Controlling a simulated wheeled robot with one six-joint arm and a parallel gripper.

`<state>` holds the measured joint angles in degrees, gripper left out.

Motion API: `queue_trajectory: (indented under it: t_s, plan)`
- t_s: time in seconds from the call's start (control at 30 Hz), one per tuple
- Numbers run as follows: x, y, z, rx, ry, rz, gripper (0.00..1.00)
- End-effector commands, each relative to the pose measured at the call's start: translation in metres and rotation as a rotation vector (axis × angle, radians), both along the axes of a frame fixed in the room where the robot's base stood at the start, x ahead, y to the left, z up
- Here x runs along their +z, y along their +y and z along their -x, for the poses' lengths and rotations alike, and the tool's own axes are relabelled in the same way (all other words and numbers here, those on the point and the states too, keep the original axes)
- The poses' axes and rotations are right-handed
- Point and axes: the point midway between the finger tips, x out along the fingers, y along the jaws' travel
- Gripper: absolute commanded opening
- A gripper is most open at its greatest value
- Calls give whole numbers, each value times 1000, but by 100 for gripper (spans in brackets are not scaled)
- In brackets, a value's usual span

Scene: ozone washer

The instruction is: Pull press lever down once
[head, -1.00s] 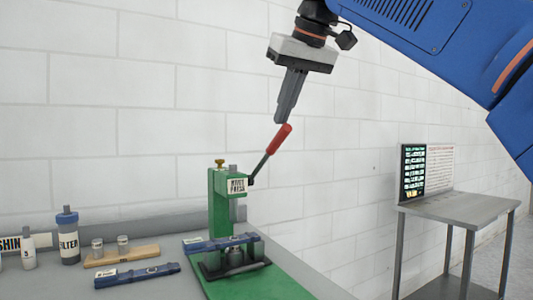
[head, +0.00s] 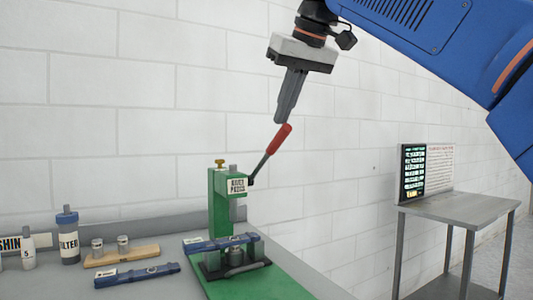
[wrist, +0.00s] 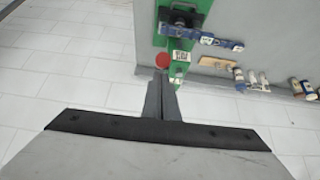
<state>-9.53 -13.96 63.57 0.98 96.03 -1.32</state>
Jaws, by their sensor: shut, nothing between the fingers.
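The green press (head: 221,205) stands on the green mat at the near edge of the bench, with a white label on its head. Its lever (head: 270,155) has a red grip and slants up to the right. My gripper (head: 281,120) points down just above the grip's upper end, its fingers together and empty. I cannot tell whether the fingertips touch the grip. In the wrist view the red grip end (wrist: 162,61) shows just beyond the fingertips (wrist: 160,74). A blue bar-shaped part (head: 221,242) lies across the press's base.
A second blue bar (head: 137,275), a wooden block with two small cups (head: 121,256) and several bottles (head: 68,236) stand to the left. A metal side table (head: 460,209) with a screen (head: 413,172) is at right. The wall is close behind.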

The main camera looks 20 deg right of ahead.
Motion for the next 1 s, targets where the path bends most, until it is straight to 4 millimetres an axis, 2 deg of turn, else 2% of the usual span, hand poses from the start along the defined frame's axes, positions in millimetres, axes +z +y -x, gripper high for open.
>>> queue_trajectory:
  t_s: [0.27,1.0]
  plan:
    - [-4,0,0,0,1,0,0]
    - [-39,-1,4,0,1,0,0]
